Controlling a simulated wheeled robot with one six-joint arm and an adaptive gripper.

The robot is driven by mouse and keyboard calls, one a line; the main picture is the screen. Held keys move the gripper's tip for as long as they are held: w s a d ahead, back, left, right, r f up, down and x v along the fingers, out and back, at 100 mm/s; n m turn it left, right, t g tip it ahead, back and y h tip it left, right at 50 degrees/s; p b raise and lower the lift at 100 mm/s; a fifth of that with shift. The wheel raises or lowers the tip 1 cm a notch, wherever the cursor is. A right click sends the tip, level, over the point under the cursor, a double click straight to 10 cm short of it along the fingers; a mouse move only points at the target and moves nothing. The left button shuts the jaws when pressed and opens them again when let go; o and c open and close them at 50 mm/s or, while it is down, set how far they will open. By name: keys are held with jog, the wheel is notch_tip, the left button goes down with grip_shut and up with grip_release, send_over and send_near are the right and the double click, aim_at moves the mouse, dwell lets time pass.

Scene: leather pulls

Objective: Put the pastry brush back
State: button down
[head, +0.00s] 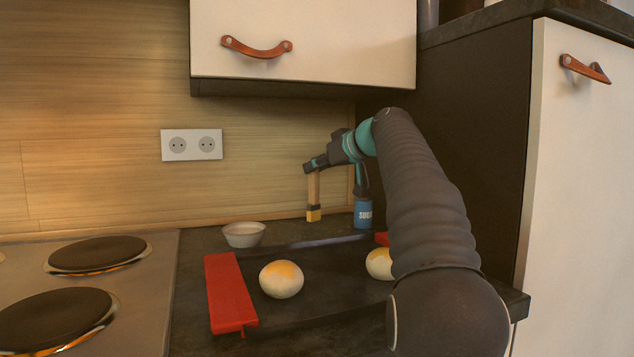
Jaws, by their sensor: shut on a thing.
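The pastry brush (313,190) has a pale wooden handle and a yellow end pointing down. My gripper (312,166) is shut on the top of its handle and holds it upright above the back of the counter, near the wall. A blue container (363,213) with white lettering stands just right of the brush, partly behind my arm. A small pale bowl (244,235) stands to the left of the brush. I cannot tell whether the brush's lower end touches anything.
A dark tray (325,285) with red ends (230,290) holds a bun with yellow glaze (281,279) and a second bun (379,263), partly hidden by my arm. A hob (95,250) is at left. A wall cabinet (300,40) hangs above. A tall cabinet (580,150) stands right.

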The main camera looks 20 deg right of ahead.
aim_at(318, 178)
notch_tip(318, 178, down, 2)
jog(key=shift+f+b, duration=0.25)
jog(key=shift+b, duration=0.05)
jog(key=shift+w+d+f, duration=0.1)
jog(key=shift+w+f, duration=0.1)
jog(key=shift+f, duration=0.25)
jog(key=c, duration=1)
grip_release()
jog(key=shift+r, duration=0.1)
